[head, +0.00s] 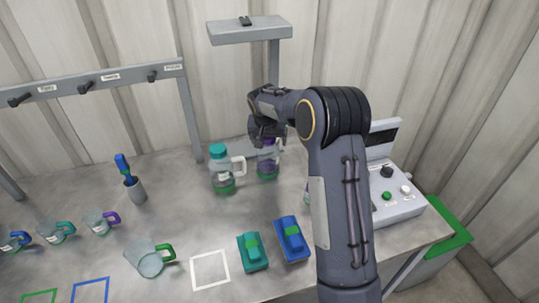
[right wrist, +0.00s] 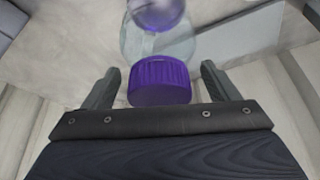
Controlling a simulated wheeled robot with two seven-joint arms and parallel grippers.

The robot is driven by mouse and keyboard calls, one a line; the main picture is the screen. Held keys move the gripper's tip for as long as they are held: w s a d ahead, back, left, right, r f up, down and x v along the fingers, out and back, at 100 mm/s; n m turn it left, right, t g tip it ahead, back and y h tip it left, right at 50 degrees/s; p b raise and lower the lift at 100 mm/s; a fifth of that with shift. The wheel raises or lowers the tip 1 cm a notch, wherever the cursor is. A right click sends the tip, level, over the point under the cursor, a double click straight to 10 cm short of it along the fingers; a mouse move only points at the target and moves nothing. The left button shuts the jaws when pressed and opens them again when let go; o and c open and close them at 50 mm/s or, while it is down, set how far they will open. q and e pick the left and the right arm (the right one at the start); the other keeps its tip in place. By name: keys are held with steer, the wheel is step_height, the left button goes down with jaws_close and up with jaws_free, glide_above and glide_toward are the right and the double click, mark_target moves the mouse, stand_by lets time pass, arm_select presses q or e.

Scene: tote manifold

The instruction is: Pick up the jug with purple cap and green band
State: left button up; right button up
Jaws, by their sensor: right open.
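The jug with purple cap and green band (head: 267,167) stands upright on the bench below my right gripper (head: 266,134). It is clear-bodied with a pale handle. In the right wrist view its ribbed purple cap (right wrist: 159,82) sits between the two fingertips of my right gripper (right wrist: 160,88). The fingers are apart, with a gap on each side of the cap. The gripper partly hides the cap in the head view. My left gripper is not in view.
A teal-capped jug (head: 221,171) with a green band stands close on the left. Another jug (head: 306,193) is mostly hidden behind my right arm. A grey post with an overhead shelf (head: 250,33) rises behind. A control box (head: 395,190) stands right; teal (head: 252,252) and blue (head: 291,239) blocks lie in front.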

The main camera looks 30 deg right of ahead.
steer(key=c, duration=1.7)
steer(key=shift+r, duration=0.1)
steer(key=shift+c, duration=0.2)
